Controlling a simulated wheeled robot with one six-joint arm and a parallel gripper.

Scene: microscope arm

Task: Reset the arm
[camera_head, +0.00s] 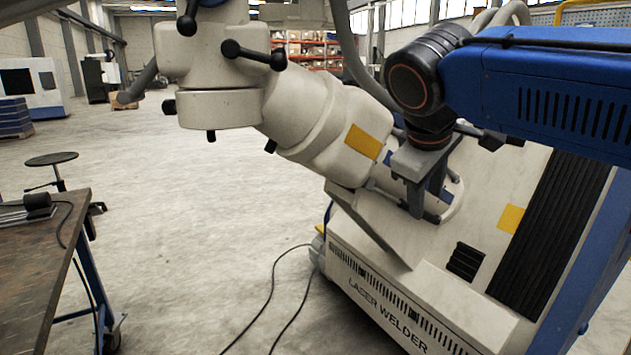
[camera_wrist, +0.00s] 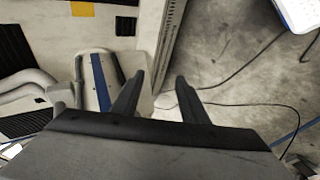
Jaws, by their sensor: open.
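The white microscope arm (camera_head: 315,115) slants from the upper middle down to the right toward the welder body in the head view. Its upper end is a boxy white head (camera_head: 215,65) with black knobbed levers and a yellow label on its tube. My gripper (camera_head: 425,205) points down beside the arm's lower end, in front of the welder; I cannot tell whether it touches. In the wrist view my gripper (camera_wrist: 160,76) is open, with nothing seen between its fingers. A pale part with a blue stripe (camera_wrist: 99,80) lies just left of the fingers.
The laser welder body (camera_head: 400,305) stands on the right, with black vents. A worktable (camera_head: 35,260) and a round stool (camera_head: 52,159) are at the left. Dark cables (camera_head: 270,300) lie on the floor. Open floor (camera_head: 190,220) lies between table and welder.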

